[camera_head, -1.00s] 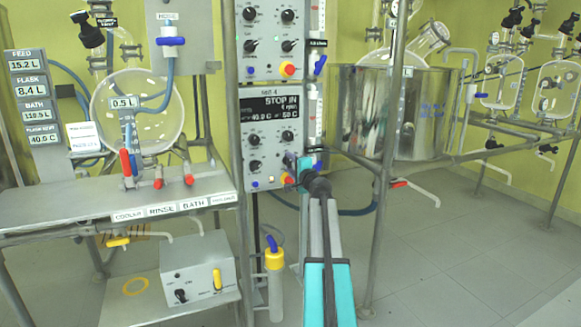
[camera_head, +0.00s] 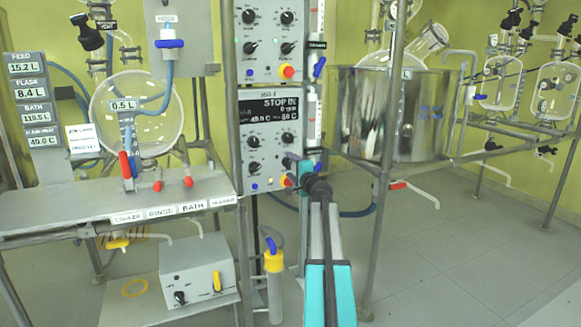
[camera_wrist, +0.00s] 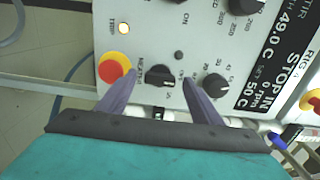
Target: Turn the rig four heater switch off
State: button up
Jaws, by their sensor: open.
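The rig four control box (camera_head: 268,150) hangs on the frame in the head view, its display (camera_head: 267,108) reading STOP IN. My gripper (camera_head: 293,176) is at the box's lower right corner. In the wrist view, its two purple fingers (camera_wrist: 159,80) are apart, one on each side of a small black rotary switch (camera_wrist: 158,75). In the head view, my gripper hides part of this corner.
A red button on a yellow ring (camera_wrist: 114,67) is close to one finger. A black knob (camera_wrist: 215,84) is beside the other. Another control box (camera_head: 268,40) hangs above. A glass flask (camera_head: 160,105) stands left, a metal bath (camera_head: 430,115) right. Floor at right is open.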

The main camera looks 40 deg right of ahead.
jog(key=p+v, duration=0.2)
jog(key=v, duration=1)
jog(key=shift+s, duration=0.35)
jog(key=shift+a+f, duration=0.1)
dwell(0.4)
